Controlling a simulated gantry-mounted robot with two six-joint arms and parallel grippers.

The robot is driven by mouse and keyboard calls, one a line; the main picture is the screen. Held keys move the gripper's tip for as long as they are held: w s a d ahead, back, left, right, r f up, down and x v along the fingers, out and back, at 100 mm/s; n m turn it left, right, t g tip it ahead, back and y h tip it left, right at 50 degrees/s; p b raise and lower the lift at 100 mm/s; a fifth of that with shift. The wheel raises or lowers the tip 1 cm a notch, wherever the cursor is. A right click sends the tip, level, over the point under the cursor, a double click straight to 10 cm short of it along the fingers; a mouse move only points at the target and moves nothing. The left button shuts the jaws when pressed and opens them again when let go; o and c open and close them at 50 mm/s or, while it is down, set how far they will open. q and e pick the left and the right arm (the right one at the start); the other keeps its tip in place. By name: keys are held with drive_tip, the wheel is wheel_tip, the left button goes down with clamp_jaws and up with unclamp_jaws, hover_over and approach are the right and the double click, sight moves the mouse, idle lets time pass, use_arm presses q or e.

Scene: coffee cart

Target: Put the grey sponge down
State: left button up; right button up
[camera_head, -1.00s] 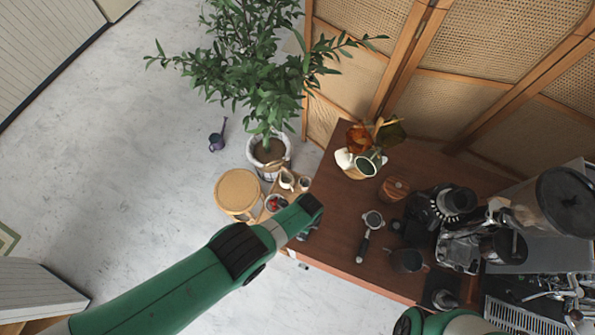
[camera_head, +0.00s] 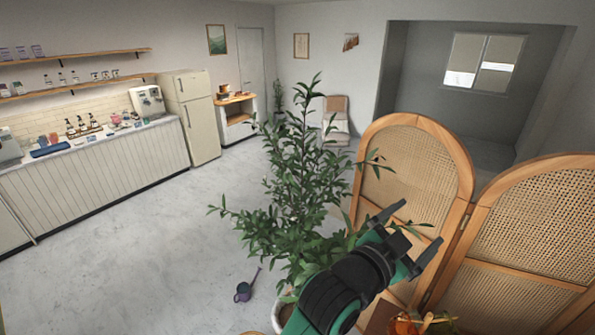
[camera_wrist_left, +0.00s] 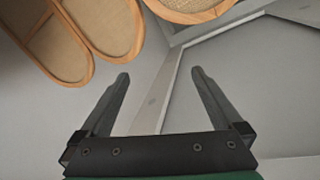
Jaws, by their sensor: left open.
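My left gripper (camera_head: 420,222) is raised in front of the folding screen in the head view. Its two fingers are spread apart with nothing between them. The left wrist view also shows the open gripper (camera_wrist_left: 160,73) with an empty gap. I see no grey sponge in either view. My right gripper is not in view.
A leafy potted plant (camera_head: 305,200) stands just left of my left arm. A cane folding screen (camera_head: 520,215) stands behind and right of it. Open floor (camera_head: 150,235) lies to the left, before the white counter (camera_head: 95,180).

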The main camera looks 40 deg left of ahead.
use_arm(q)
drive_tip(key=s+a+r+n+t, duration=0.2)
drive_tip(key=s+r+t, duration=0.3)
drive_tip(key=s+r, duration=0.7)
drive_tip(key=s+a+r+n+t, duration=0.3)
drive_tip(key=s+a+r+t, duration=0.2)
drive_tip(key=s+r, duration=0.7)
wheel_tip(320, 180, up, 2)
drive_tip(key=shift+r+n, duration=0.1)
drive_tip(key=shift+n, duration=0.2)
drive_tip(key=shift+a, duration=0.1)
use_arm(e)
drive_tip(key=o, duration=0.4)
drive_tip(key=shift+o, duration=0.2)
